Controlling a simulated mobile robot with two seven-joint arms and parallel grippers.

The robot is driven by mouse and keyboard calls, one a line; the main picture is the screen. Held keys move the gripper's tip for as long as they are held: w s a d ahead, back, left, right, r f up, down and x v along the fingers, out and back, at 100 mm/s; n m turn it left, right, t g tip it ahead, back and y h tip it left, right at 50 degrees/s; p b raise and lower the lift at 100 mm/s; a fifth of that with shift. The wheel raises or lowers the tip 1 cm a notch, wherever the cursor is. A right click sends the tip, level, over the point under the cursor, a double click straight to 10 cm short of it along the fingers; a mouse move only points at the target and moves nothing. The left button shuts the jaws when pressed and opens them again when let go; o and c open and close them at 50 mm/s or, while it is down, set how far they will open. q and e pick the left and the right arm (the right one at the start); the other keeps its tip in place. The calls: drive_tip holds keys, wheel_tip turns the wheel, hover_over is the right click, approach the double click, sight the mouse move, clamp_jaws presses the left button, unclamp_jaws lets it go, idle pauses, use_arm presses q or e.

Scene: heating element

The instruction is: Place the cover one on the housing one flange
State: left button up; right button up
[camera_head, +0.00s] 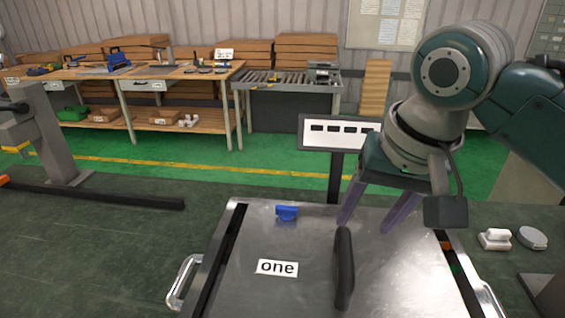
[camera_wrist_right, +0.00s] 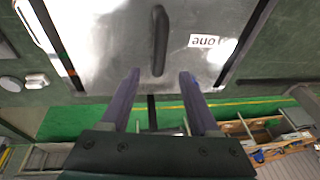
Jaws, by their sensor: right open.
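A flat metal plate labelled "one" (camera_head: 255,240), which looks like cover one, lies at the bottom centre of the head view. A black bar handle (camera_head: 344,268) stands on it. The plate, label and handle also show in the wrist view, with the handle (camera_wrist_right: 159,38) at top centre. My right gripper (camera_head: 364,226) is open and empty, its two purple fingers pointing down near the handle's far end. In the wrist view its fingertips (camera_wrist_right: 159,75) sit either side of the handle's line, apart from it. The housing flange cannot be told apart from the plate. My left gripper is out of view.
A blue clip (camera_head: 287,212) is at the plate's far edge. Chrome side handles (camera_head: 184,281) flank the plate. A sign on a post (camera_head: 338,132) stands behind. Small white (camera_head: 495,239) and grey (camera_head: 532,238) parts lie at right. A grey stand (camera_head: 50,135) is at left.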

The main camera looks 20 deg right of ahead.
drive_tip(key=s+a+f+n, duration=0.1)
drive_tip(key=s+a+n, duration=0.2)
drive_tip(key=s, duration=0.6)
drive_tip(key=s+a+f+n, duration=0.1)
drive_tip(key=s+a+n, duration=0.2)
drive_tip(key=s+n, duration=0.2)
drive_tip(key=s, duration=0.3)
drive_tip(key=shift+s+n, duration=0.3)
drive_tip(key=shift+s, duration=0.1)
